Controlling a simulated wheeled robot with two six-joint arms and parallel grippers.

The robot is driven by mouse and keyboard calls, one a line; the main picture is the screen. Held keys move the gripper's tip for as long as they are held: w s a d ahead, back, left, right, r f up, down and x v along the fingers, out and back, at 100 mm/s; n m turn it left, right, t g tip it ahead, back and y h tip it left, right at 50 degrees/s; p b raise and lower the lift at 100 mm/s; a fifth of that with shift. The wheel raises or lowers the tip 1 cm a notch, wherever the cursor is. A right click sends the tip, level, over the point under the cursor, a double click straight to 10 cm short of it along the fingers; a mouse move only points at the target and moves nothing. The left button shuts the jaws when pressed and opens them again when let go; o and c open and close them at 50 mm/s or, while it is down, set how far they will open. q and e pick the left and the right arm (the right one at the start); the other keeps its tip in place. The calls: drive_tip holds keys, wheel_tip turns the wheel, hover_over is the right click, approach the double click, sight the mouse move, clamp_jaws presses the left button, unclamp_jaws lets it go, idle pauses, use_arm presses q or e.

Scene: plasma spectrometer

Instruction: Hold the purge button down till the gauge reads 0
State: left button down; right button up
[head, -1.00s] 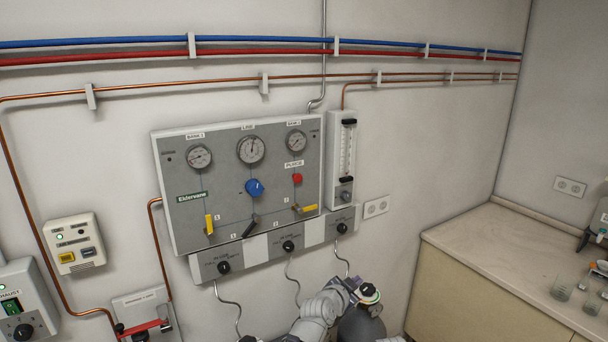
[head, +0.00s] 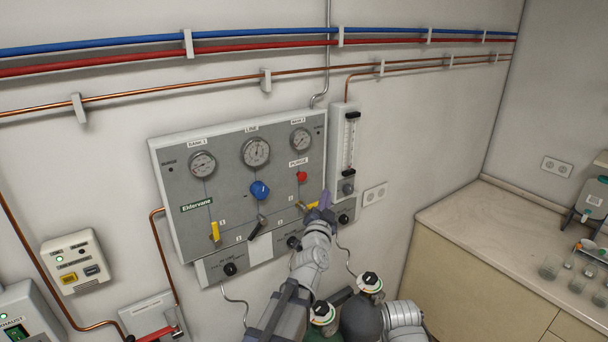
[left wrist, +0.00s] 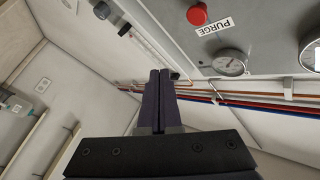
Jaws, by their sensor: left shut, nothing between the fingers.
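The red purge button (head: 301,176) sits on the right part of the grey gas panel (head: 190,232), below its PURGE label. In the left wrist view the red button (left wrist: 197,15) shows near the top, with a gauge (left wrist: 229,63) beside it. The line gauge (head: 256,152) is at the panel's top middle; its reading is too small to tell. My left gripper (head: 325,200) is shut and empty, below and right of the button, apart from it. Its closed fingers (left wrist: 158,82) also show in the left wrist view. My right gripper cannot be made out.
A blue knob (head: 260,190) and yellow-handled valves (head: 215,231) stick out from the panel near the button. A flowmeter (head: 347,150) is mounted right of the panel. Gas cylinders stand below, and a bench (head: 470,225) is at the right.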

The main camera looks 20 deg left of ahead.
sight(306, 176)
use_arm(q)
drive_tip(key=w+a, duration=0.5)
drive_tip(key=a, duration=0.2)
drive_tip(key=shift+w, duration=0.2)
idle(0.4)
idle(2.1)
drive_tip(key=shift+w+a, duration=0.25)
drive_tip(key=shift+a, duration=0.05)
drive_tip(key=shift+w+a, duration=0.4)
drive_tip(key=shift+a, duration=0.1)
idle(0.9)
idle(0.5)
drive_tip(key=shift+s+d, duration=0.65)
drive_tip(key=shift+d, duration=0.15)
drive_tip(key=shift+s+d, duration=0.8)
drive_tip(key=shift+d, duration=0.2)
drive_tip(key=shift+s+d, duration=0.75)
drive_tip(key=shift+d, duration=0.25)
